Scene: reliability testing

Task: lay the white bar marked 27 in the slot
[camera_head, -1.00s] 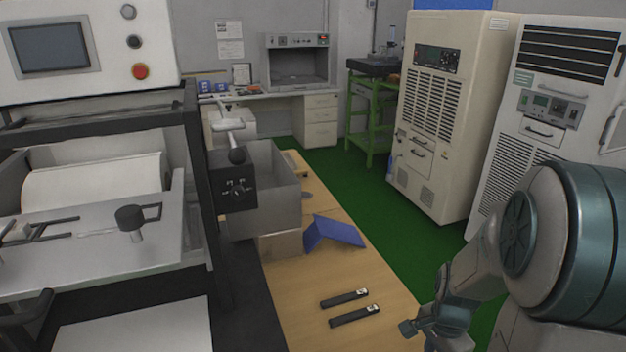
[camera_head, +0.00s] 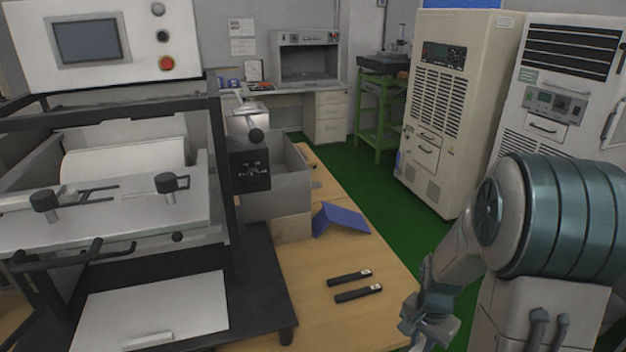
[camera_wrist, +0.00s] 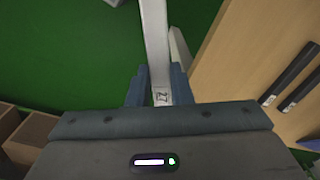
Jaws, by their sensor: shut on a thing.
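The white bar (camera_wrist: 155,40) marked 27 is between the blue-grey fingers of my gripper (camera_wrist: 160,86) in the wrist view. My gripper is shut on it near the marked end, and the bar extends away past the fingertips over green floor. In the head view my gripper (camera_head: 425,322) is low at the right, beside the wooden table's right edge, and the bar cannot be made out there. I cannot identify the slot in either view.
Two black bars (camera_head: 349,278) (camera_head: 358,293) lie on the wooden table (camera_head: 300,320), with a blue angled piece (camera_head: 341,218) behind them. A large machine (camera_head: 110,215) stands at the left. Cabinets (camera_head: 445,110) stand at the right. Brown boxes (camera_wrist: 30,135) show in the wrist view.

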